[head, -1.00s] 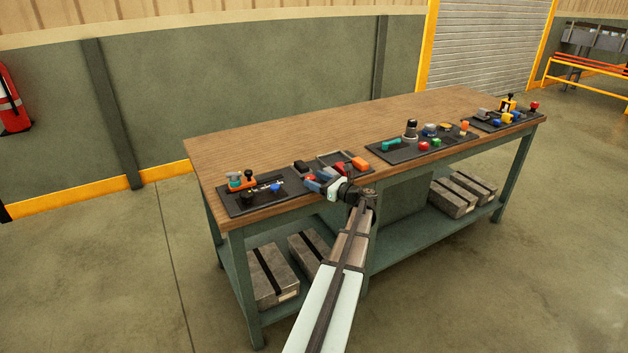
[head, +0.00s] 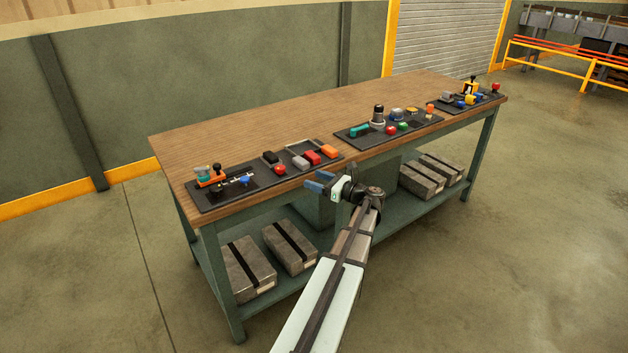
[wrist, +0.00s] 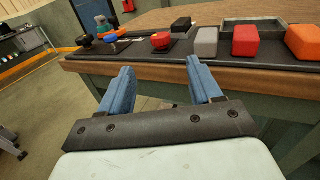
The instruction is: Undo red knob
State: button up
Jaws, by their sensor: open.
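A round red knob (head: 279,169) sits on the left dark board near the table's front edge. In the wrist view the red knob (wrist: 161,41) is beyond the fingers, roughly centred between them. Other round red pieces stand on the middle board (head: 390,130) and the far right board (head: 495,87). My gripper (head: 314,181) is open and empty, in front of the table's front edge and apart from the knob. Its two blue fingers (wrist: 160,68) show in the wrist view with a clear gap between them.
Beside the knob are a black block (head: 270,157), a grey block (wrist: 206,42), a red block (wrist: 245,41) and an orange block (wrist: 304,42). An orange clamp-like fixture (head: 211,176) stands to the left. The wooden tabletop (head: 260,128) behind the boards is clear.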

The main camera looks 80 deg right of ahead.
jog(key=w+a, duration=1.1)
jog(key=w, duration=0.3)
jog(key=m+g+h, duration=0.7)
jog(key=h, duration=0.2)
send_near(282, 172)
jog(key=x, duration=1.1)
jog(key=shift+w+d, duration=0.15)
jog(key=shift+w, duration=0.05)
jog(key=c, duration=1)
jog(key=shift+c, duration=0.2)
